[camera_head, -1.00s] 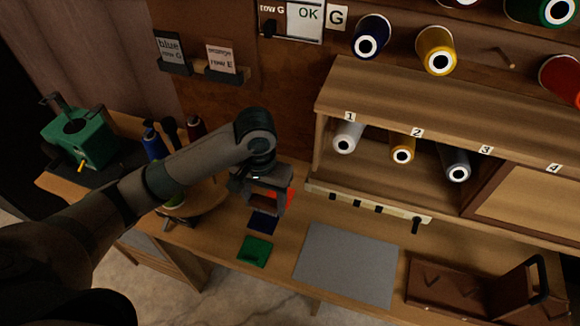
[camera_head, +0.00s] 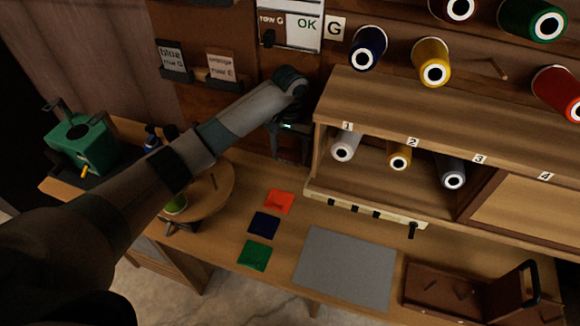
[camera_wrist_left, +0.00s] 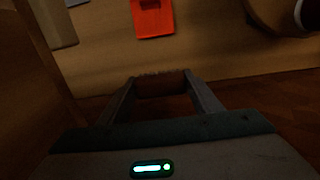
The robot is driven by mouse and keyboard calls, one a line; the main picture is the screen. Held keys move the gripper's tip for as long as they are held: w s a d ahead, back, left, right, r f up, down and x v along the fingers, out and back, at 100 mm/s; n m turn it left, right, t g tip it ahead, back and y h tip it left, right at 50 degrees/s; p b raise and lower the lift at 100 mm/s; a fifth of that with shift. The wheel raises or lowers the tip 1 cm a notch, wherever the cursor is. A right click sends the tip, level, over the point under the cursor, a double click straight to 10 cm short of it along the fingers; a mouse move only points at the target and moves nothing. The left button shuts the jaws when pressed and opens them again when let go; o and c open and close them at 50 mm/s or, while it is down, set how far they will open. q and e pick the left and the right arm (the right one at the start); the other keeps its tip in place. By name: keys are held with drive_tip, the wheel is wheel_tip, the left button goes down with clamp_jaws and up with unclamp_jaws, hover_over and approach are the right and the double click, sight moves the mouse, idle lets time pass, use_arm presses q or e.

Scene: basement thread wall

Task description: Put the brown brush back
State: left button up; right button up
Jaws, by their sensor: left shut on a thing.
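The brown brush (camera_wrist_left: 160,86) shows in the left wrist view as a dark brown block with a rough, bristly edge, held between my left gripper's two fingers (camera_wrist_left: 161,98). The left gripper is shut on it. In the head view my left gripper (camera_head: 290,154) hangs above the back of the bench, just left of the numbered shelf (camera_head: 420,105) and behind the red cloth patch (camera_head: 279,201). The brush itself is too dark to make out in the head view. My right gripper is not in view.
A rail with several dark pegs (camera_head: 366,209) runs along the shelf's front. Blue (camera_head: 264,225) and green (camera_head: 254,255) patches, a grey mat (camera_head: 345,266) and a brown tray (camera_head: 440,288) lie on the bench. A round wooden stand (camera_head: 215,190) is at left.

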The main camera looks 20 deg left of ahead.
sight(289, 164)
use_arm(q)
drive_tip(key=shift+s+f, duration=0.2)
drive_tip(key=shift+f, duration=1.3)
drive_tip(key=shift+f, duration=0.1)
wheel_tip(289, 164, down, 2)
drive_tip(key=shift+s+f+p, duration=0.1)
drive_tip(key=shift+f+p, duration=0.1)
drive_tip(key=shift+p, duration=0.55)
drive_tip(key=shift+f, duration=0.3)
drive_tip(key=shift+w+f+p, duration=0.3)
drive_tip(key=shift+f+p, duration=0.05)
drive_tip(key=shift+f, duration=0.1)
